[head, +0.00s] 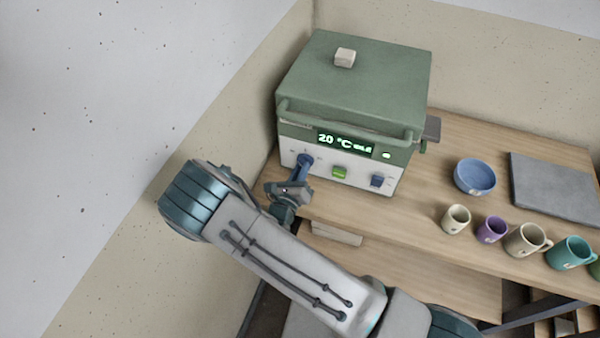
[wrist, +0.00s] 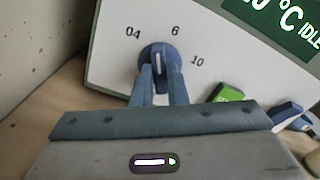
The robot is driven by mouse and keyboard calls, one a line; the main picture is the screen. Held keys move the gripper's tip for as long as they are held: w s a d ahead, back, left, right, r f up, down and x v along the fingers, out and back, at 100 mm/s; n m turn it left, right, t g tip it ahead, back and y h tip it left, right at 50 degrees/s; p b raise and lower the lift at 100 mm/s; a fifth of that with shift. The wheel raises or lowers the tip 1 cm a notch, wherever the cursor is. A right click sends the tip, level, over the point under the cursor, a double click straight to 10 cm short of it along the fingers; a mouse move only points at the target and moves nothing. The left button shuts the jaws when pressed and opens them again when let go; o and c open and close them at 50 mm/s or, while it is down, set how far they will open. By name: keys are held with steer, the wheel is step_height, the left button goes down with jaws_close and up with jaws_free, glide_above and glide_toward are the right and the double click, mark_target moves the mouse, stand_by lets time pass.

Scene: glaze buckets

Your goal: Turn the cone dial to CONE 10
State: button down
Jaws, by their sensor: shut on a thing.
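The blue cone dial (wrist: 158,53) is on the front panel of the green and white kiln (head: 355,80). In the wrist view the marks 04, 6 and 10 run around it from upper left to right. The dial's white pointer line stands about upright in the picture, between 04 and 6. In the head view the dial (head: 304,159) is at the panel's left end, partly hidden. My gripper (wrist: 158,73) is shut on the dial, one finger on each side; it also shows in the head view (head: 301,169).
A green button (head: 340,172) and a blue switch (head: 377,181) are right of the dial. The display (head: 345,143) reads 20 °C and IDLE. A blue bowl (head: 474,176), several mugs and a grey slab (head: 558,187) occupy the wooden table's right side. A wall is close on the left.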

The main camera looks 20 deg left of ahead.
steer(key=m+b, duration=0.1)
steer(key=m, duration=0.1)
steer(key=m+b, duration=0.3)
steer(key=m, duration=0.1)
steer(key=shift+f+b, duration=0.25)
steer(key=shift+b, duration=0.05)
steer(key=m+b, duration=0.5)
steer(key=b, duration=0.1)
steer(key=shift+f+m, duration=0.1)
steer(key=shift+m, duration=0.3)
steer(key=m+b, duration=0.4)
steer(key=b, duration=0.2)
steer(key=m+b, duration=0.1)
steer(key=b, duration=0.2)
steer(key=shift+r+m, duration=0.25)
steer(key=shift+m, duration=0.15)
steer(key=c, duration=1.4)
jaws_free()
steer(key=shift+r, duration=0.1)
steer(key=shift+c, duration=0.2)
steer(key=shift+s, duration=0.1)
